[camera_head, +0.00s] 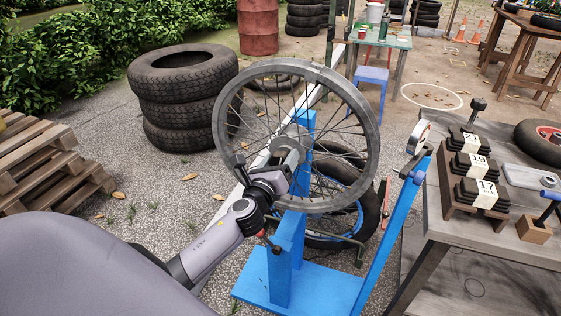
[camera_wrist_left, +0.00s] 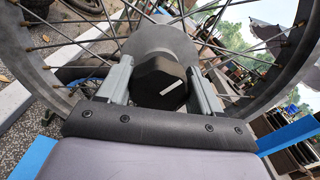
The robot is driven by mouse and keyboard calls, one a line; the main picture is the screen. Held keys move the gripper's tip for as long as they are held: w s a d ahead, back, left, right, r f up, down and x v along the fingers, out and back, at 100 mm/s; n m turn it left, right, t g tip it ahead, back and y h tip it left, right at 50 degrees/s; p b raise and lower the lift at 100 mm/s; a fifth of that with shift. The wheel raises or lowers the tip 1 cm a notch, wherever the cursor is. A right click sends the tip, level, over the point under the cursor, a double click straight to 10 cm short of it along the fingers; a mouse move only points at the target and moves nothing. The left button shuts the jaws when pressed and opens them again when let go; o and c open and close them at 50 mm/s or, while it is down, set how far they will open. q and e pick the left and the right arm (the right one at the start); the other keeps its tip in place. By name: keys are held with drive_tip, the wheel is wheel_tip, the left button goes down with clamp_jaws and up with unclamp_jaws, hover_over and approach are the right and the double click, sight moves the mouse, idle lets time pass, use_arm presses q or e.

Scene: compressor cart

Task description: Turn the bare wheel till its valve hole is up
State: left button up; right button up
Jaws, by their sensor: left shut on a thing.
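The bare wheel (camera_head: 370,128), a grey rim with thin spokes, stands upright on a blue stand (camera_head: 322,290). Its rim and spokes also fill the upper part of the left wrist view (camera_wrist_left: 40,75). I cannot make out the valve hole in either view. My left gripper (camera_head: 288,152) is at the wheel's hub. In the left wrist view its two fingers (camera_wrist_left: 160,85) are shut on a dark faceted hub knob (camera_wrist_left: 153,74) that carries a short white line, slanted up to the right. My right gripper is not in view.
A workbench (camera_head: 440,232) with dark weights (camera_head: 468,165) stands at the right. Stacked tyres (camera_head: 183,95) and pallets (camera_head: 45,165) are at the left.

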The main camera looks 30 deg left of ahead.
use_arm(q)
drive_tip(key=shift+n, duration=1.2)
drive_tip(key=shift+f, duration=0.1)
drive_tip(key=o, duration=1.4)
drive_tip(key=shift+o, duration=0.2)
drive_tip(key=shift+s, duration=0.1)
drive_tip(key=v, duration=0.7)
